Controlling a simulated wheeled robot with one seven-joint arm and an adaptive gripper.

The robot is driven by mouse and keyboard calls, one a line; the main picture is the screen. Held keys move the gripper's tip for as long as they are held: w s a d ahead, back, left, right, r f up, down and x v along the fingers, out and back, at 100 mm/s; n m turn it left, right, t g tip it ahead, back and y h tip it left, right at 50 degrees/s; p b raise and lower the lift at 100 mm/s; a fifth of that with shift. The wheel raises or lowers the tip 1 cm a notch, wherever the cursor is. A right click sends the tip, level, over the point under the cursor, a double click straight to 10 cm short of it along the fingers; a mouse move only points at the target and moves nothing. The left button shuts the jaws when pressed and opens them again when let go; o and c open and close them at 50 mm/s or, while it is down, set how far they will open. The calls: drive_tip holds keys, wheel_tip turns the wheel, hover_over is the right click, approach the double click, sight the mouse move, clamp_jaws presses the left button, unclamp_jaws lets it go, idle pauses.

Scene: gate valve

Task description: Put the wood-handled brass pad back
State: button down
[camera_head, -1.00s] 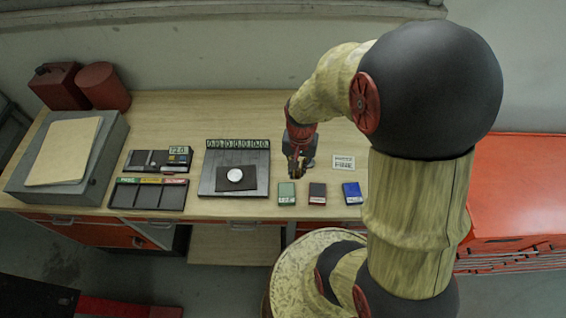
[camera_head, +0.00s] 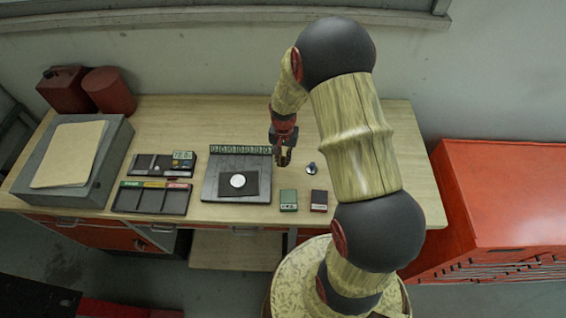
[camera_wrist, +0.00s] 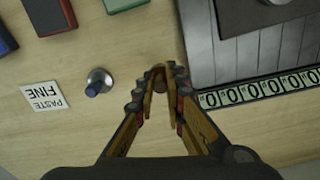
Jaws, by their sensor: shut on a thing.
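My gripper (camera_head: 283,162) is above the bench, just right of the dark plate. In the wrist view its fingers (camera_wrist: 160,80) are closed together, with a small brown round piece (camera_wrist: 159,83) between the tips. This looks like the wood handle of the brass pad; the fingers hide most of it, and I cannot see any brass. A different small pad with a blue handle (camera_wrist: 97,83) stands on the bench beside the gripper; it also shows in the head view (camera_head: 311,169).
The dark plate (camera_head: 209,188) carries a row of zero tags and a silver disc (camera_head: 238,181). Green (camera_head: 288,200) and dark (camera_head: 319,201) boxes stand at the front. A paste label (camera_wrist: 45,96) lies nearby. A sectioned tray (camera_head: 175,200) is farther left.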

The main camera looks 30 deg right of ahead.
sight(283, 163)
drive_tip(key=shift+w+f, duration=0.25)
drive_tip(key=shift+f, duration=1.65)
drive_tip(key=shift+f, duration=0.2)
drive_tip(key=c, duration=1.8)
unclamp_jaws()
drive_tip(key=shift+c, duration=0.2)
drive_tip(key=shift+r, duration=0.15)
